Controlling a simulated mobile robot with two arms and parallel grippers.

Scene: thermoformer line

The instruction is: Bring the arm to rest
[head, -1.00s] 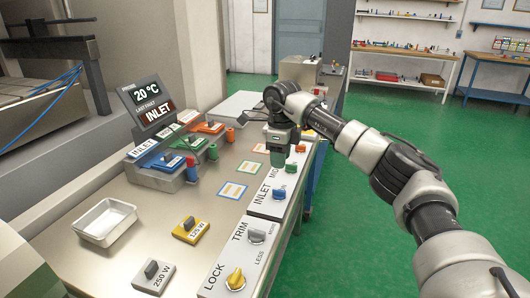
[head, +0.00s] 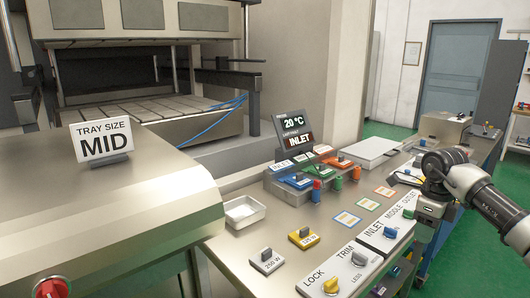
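My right arm (head: 490,205) comes in from the right edge in the head view. My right gripper (head: 428,222) points down beside the right edge of the labelled control panel (head: 345,262), near its MIDDLE and OUTLET end. It is small and dark here, and I cannot tell whether its fingers are open or shut. No held object shows. My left gripper is not in view.
The steel bench (head: 245,255) carries a white tray (head: 244,211), a grey 250 W block (head: 267,261), a yellow 125 W block (head: 304,237) and a display (head: 293,130) reading INLET. A TRAY SIZE MID sign (head: 103,141) stands left. Green floor (head: 445,250) shows at right.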

